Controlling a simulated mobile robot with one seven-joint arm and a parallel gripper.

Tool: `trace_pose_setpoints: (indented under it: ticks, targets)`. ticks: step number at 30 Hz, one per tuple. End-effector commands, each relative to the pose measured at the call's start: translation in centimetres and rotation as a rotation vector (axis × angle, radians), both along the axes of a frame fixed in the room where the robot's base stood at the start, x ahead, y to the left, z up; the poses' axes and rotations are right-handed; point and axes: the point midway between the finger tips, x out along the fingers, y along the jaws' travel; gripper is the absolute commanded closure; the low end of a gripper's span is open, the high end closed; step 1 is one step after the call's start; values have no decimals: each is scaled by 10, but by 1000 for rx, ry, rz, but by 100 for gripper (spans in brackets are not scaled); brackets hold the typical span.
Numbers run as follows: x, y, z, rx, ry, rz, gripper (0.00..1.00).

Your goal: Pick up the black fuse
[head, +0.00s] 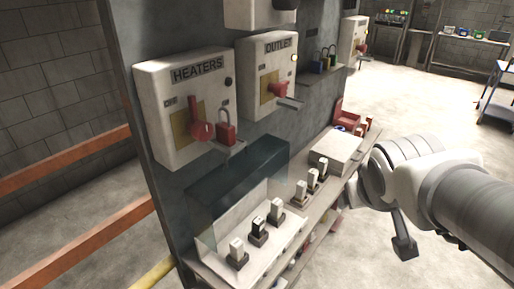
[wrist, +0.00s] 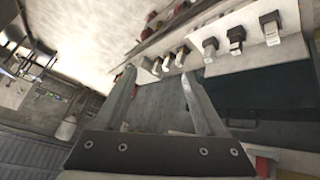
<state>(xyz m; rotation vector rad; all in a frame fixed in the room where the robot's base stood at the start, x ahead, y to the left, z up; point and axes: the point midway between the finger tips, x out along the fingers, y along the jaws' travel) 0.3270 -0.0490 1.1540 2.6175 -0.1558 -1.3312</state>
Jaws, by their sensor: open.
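A row of fuses stands in the open near box. The middle fuse (head: 258,230) looks darkest, with a pale face, and I take it for the black fuse; its colour is hard to be sure of. In the wrist view, what seems to be the same fuse (wrist: 236,36) stands at the upper right, between two others. My gripper (wrist: 158,73) is open, with nothing between its fingers. It is apart from the fuses, which lie beyond and to the right of its fingertips in the wrist view. In the head view my arm is right of the panel.
A raised, dark see-through cover (head: 240,180) backs the near box. Another row of fuses (head: 312,182) stands farther along the shelf, beside a closed pale box (head: 337,150). HEATERS (head: 183,108) and OUTLET (head: 268,82) switch boxes hang above. The floor to the right is open.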

Motion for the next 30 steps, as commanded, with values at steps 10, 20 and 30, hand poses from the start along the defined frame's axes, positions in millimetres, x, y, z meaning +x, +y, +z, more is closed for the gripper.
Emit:
trace_pose_setpoints:
  ticks: [10,20,30]
  targets:
    - [103,-23,-63,-174,-135,274,28]
    - [129,21,-160,3,-228,661,28]
    - [91,79,-208,371,-335,915,28]
